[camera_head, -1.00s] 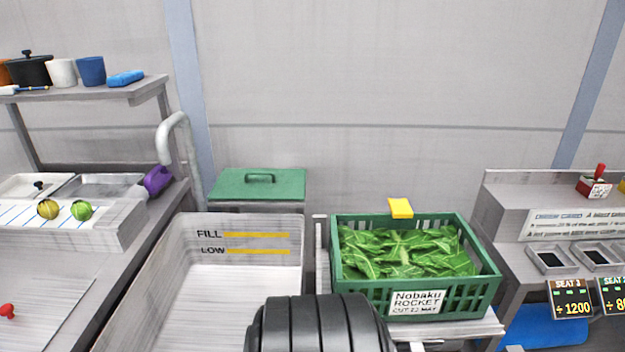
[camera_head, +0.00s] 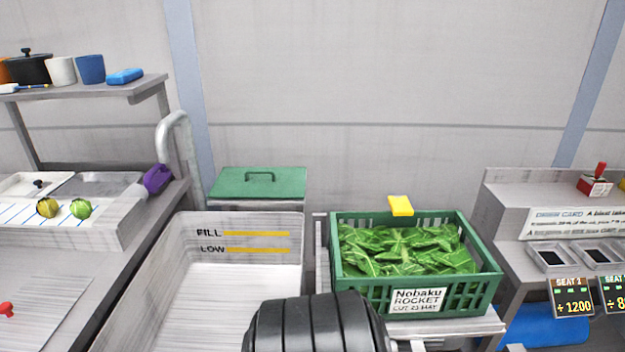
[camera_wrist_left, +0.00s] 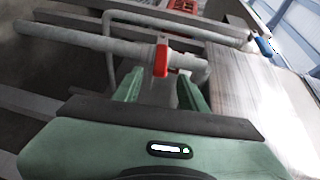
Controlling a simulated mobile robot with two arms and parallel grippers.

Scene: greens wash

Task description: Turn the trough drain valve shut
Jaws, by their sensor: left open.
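The red drain valve handle (camera_wrist_left: 161,58) sits on a grey pipe (camera_wrist_left: 95,40) in the left wrist view. My left gripper (camera_wrist_left: 160,86) has green fingers, spread open and empty. The handle is just beyond the fingertips, roughly in line with the gap between them; I cannot tell whether they touch. The white trough (camera_head: 170,290) stands left of centre in the head view, with FILL and LOW marks on its back wall. Its valve is not visible there. My right gripper is in neither view.
A green crate of leaves (camera_head: 345,292) stands right of the trough. A green lidded bin (camera_head: 225,183) is behind it. A counter (camera_head: 60,270) is on the left. In the wrist view, more pipes and bars run close around the valve.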

